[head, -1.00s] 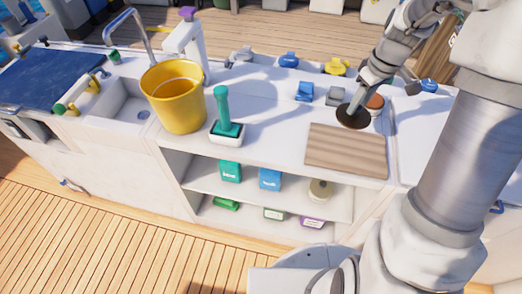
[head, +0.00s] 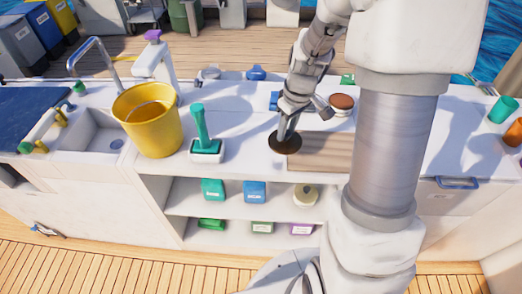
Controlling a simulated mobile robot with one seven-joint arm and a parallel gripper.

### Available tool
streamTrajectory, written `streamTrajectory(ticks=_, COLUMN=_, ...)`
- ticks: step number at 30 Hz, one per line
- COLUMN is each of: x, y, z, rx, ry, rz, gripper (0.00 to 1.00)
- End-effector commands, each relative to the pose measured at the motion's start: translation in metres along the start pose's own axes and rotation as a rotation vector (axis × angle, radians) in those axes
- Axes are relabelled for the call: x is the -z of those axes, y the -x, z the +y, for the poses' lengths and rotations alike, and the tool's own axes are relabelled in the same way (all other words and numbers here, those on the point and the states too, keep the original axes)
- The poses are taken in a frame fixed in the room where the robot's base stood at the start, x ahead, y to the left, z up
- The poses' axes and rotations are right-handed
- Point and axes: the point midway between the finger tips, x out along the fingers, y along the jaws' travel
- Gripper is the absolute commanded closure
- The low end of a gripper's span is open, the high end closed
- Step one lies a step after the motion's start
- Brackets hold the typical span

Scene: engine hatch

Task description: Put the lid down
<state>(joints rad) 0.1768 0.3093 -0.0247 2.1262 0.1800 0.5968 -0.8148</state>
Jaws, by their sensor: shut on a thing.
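The lid (head: 279,146) is a dark brown round disc. My gripper (head: 288,130) points down at it from above and is shut on it, though the fingers are small in this view. The lid is by the left end of the wooden board (head: 325,155) on the white counter (head: 240,150), and overlaps that end in the picture. I cannot tell whether it touches the counter or hangs just above it. A round jar with a reddish-brown top (head: 342,101) stands behind the board, right of my gripper.
A yellow bucket (head: 152,128) and a green-handled brush in a white holder (head: 203,135) stand left of the lid. A sink (head: 95,135) is farther left. Shelves below hold several small boxes. Counter between brush and lid is clear.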

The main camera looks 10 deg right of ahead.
Motion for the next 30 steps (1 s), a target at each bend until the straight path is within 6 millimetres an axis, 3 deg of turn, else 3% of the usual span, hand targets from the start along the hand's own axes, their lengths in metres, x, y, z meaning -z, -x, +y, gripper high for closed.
streamTrajectory(ticks=3, x=0.017, y=-0.021, z=-0.022, rx=0.002, ry=0.007, rz=-0.002, gripper=1.0)
streamTrajectory(ticks=10, x=0.035, y=-0.042, z=-0.044, rx=0.0, ry=0.003, rz=0.0, gripper=1.0)
streamTrajectory(ticks=14, x=0.037, y=-0.048, z=-0.046, rx=-0.001, ry=0.0, rz=0.0, gripper=1.0)
streamTrajectory(ticks=22, x=0.031, y=-0.083, z=-0.046, rx=0.0, ry=0.0, rz=-0.002, gripper=1.0)
streamTrajectory(ticks=30, x=0.031, y=-0.084, z=-0.046, rx=-0.001, ry=0.0, rz=0.0, gripper=1.0)
